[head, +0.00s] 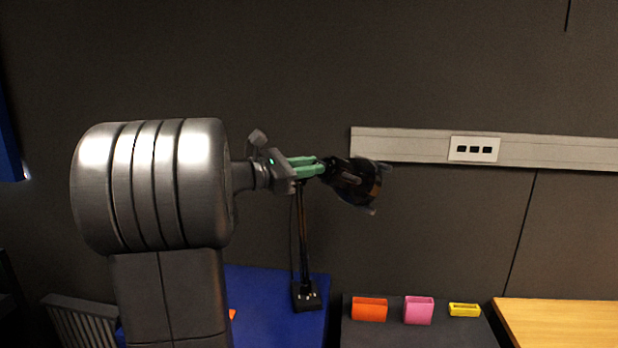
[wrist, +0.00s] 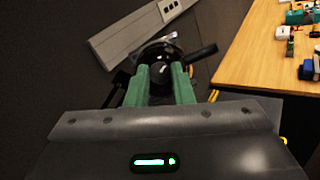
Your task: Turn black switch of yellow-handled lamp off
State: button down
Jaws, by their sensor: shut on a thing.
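A black desk lamp stands on a blue surface, its base (head: 306,295) and upright arm (head: 303,235) showing in the head view. Its dark round head (head: 368,183) is at the top, beyond my gripper's fingers. My gripper (head: 320,167) has green fingers and reaches the lamp head from the left. In the wrist view the fingertips (wrist: 160,72) are on either side of a round black switch (wrist: 160,71) with a pale mark, and they are shut on it. A dark bar sticks out right of the lamp head. I cannot make out a yellow handle.
A pale wall rail (head: 400,145) with a socket plate (head: 474,149) runs behind the lamp. Orange (head: 369,309), pink (head: 418,310) and yellow (head: 464,310) containers stand on a dark surface. A wooden table (head: 560,322) is at right; several small items lie on it in the wrist view.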

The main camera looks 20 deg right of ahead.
jog(key=shift+w+r+m+g+y+b, duration=0.1)
jog(key=shift+m+g+y+b, duration=0.15)
jog(key=shift+m+g, duration=0.75)
jog(key=shift+w+f+m+g+y+b, duration=0.1)
jog(key=shift+m+g+y+b, duration=0.15)
jog(key=shift+m, duration=1.4)
jog(key=shift+r+m+g+y+b, duration=0.1)
jog(key=shift+m+g+y, duration=0.35)
jog(key=shift+m, duration=0.9)
jog(key=c, duration=1.3)
grip_release()
jog(key=shift+o, duration=0.2)
jog(key=shift+a, duration=0.1)
jog(key=b+v, duration=0.1)
jog(key=v, duration=1.2)
jog(key=shift+w+a+b, duration=0.2)
jog(key=shift+a+b, duration=0.1)
jog(key=shift+b, duration=0.05)
